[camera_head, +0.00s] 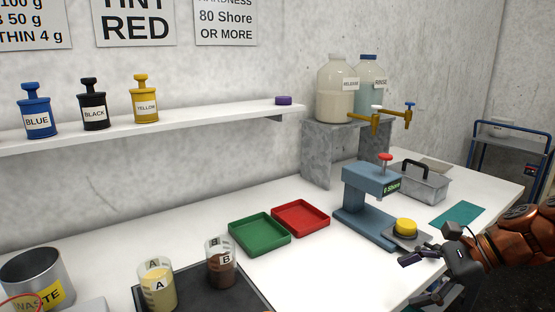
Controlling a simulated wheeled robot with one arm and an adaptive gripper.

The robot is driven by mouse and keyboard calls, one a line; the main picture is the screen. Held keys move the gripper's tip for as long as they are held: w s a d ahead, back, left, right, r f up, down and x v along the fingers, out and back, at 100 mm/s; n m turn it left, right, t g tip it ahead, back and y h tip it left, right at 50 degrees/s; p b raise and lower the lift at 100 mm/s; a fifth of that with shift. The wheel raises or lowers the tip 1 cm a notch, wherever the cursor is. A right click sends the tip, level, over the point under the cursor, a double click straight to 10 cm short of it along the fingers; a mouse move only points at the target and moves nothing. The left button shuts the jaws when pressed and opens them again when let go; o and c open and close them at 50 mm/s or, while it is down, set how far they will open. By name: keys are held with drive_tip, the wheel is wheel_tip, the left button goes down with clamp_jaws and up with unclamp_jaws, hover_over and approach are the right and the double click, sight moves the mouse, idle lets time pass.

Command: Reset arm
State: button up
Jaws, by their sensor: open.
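My gripper (420,276) is at the lower right, with its dark fingers apart and nothing between them. My copper-coloured arm comes in from the right edge. The gripper is near the front edge of the white table, just in front of the blue-grey Shore tester (360,205). A yellow puck (405,226) sits on the tester's plate, behind the fingers and apart from them as far as I can tell. The tester has a red knob (385,157) on top and a small green-lit display.
Green (260,249) and red (328,227) trays look empty. Cups A (158,290) and B (220,275) stand on a dark mat. A waste can (35,272) is at left. Jugs (337,105) stand on a grey stand (318,160). A lidded metal box (425,186) and teal mat (458,215) are right.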

drive_tip(key=s+a+f+n+g+h, duration=0.4)
drive_tip(key=s+a+f+n+g, duration=0.15)
drive_tip(key=s+a+n, duration=0.65)
drive_tip(key=s+d+f+n+h, duration=0.1)
drive_tip(key=s+f+n+h, duration=0.5)
drive_tip(key=s, duration=0.5)
wheel_tip(320, 180, up, 14)
drive_tip(key=p, duration=1.2)
drive_tip(key=shift+w+d+f, duration=0.2)
drive_tip(key=shift+d, duration=0.15)
